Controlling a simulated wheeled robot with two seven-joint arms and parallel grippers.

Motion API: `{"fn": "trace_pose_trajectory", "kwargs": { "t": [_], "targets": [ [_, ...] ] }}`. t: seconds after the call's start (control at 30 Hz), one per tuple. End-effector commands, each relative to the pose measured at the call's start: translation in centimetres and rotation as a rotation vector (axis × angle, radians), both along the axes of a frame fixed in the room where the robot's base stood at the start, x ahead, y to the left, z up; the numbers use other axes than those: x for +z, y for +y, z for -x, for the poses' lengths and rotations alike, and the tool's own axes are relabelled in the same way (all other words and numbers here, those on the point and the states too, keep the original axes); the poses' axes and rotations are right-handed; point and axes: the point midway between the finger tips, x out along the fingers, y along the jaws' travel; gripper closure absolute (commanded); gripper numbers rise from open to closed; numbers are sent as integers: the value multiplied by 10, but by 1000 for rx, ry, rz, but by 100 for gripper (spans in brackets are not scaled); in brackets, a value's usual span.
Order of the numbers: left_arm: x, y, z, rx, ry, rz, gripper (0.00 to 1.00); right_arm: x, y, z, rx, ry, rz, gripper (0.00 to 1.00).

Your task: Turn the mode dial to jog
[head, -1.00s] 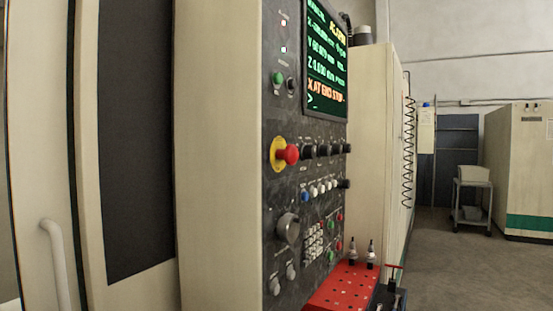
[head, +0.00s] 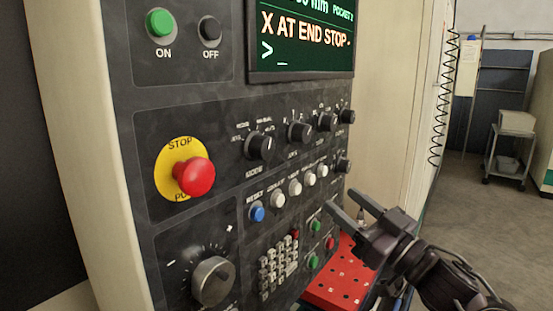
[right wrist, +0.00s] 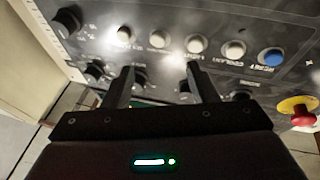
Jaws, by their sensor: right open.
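The control panel carries a row of black dials. The nearest one, beside the stop button, looks like the mode dial (head: 260,147); small labels ring it, too blurred to read where it points. In the right wrist view this dial (right wrist: 241,96) is partly hidden at the gripper's edge. My right gripper (head: 344,203) is open and empty, apart from the panel, low and to the right of the dial row. In the right wrist view its fingers (right wrist: 160,68) point at the panel, over the dial row farther along from the mode dial. My left gripper is out of view.
A red stop button (head: 194,177) on a yellow disc sticks out left of the mode dial. White buttons (head: 295,187) and a blue button (head: 257,213) sit below. A larger knob (head: 212,281) and a red perforated plate (head: 343,283) are lower.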

Motion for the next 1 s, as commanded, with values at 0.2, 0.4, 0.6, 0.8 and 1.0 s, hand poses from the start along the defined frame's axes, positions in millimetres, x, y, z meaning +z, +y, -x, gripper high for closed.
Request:
{"fn": "trace_pose_trajectory", "kwargs": {
  "t": [0.2, 0.4, 0.6, 0.8, 1.0],
  "targets": [
    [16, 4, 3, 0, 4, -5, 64, 78, 58, 96, 225, -101, 31, 47],
    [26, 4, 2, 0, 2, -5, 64, 94, 76, 111, 270, -114, 33, 47],
    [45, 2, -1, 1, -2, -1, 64, 108, 101, 96, 270, -115, 29, 47],
    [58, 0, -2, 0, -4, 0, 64, 116, 122, 82, 268, -114, 33, 47],
    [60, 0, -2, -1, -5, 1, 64, 116, 130, 77, 266, -113, 35, 47]
  ]
}}
